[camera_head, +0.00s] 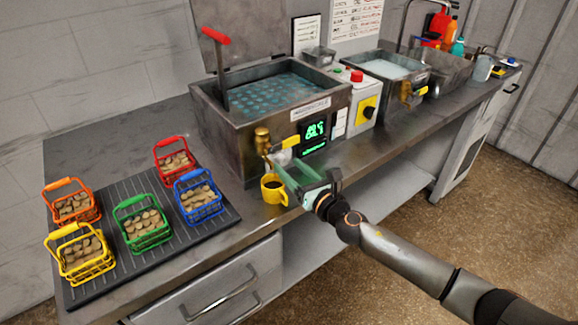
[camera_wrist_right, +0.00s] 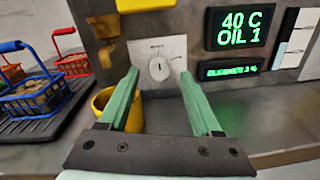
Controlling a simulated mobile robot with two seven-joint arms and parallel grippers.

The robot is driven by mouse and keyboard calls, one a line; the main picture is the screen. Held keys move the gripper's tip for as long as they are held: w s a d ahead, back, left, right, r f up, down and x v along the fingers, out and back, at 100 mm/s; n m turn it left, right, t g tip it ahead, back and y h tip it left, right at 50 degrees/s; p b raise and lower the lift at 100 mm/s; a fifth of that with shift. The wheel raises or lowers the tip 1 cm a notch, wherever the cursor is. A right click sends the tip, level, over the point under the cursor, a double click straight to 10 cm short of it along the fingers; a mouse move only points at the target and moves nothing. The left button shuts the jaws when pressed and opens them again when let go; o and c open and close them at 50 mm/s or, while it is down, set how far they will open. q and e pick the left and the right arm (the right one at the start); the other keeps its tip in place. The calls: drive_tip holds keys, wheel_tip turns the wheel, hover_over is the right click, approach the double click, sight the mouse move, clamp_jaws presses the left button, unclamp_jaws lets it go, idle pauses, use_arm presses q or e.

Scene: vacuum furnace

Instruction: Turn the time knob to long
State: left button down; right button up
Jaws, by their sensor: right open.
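A small round knob (camera_wrist_right: 158,68) sits on a white dial plate (camera_wrist_right: 177,48) on the front of the steel bath unit (camera_head: 233,128). Its slot looks close to upright, and the plate's print is too small to read. My right gripper (camera_head: 287,170) is open in front of the panel, with green fingers. In the right wrist view its fingertips (camera_wrist_right: 160,76) are to the left and right of the knob, apparently short of it. In the head view the gripper and brass tap hide most of the dial. My left gripper is not in view.
A yellow mug (camera_head: 272,190) stands close under the gripper, below a brass tap (camera_head: 263,142). A green display (camera_wrist_right: 240,27) is right of the dial. Several coloured baskets stand on a dark mat (camera_head: 183,232) at left. Another black knob (camera_head: 368,112) is farther right.

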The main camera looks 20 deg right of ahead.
drive_tip(key=shift+w+a, duration=0.2)
drive_tip(key=shift+w, duration=0.35)
clamp_jaws()
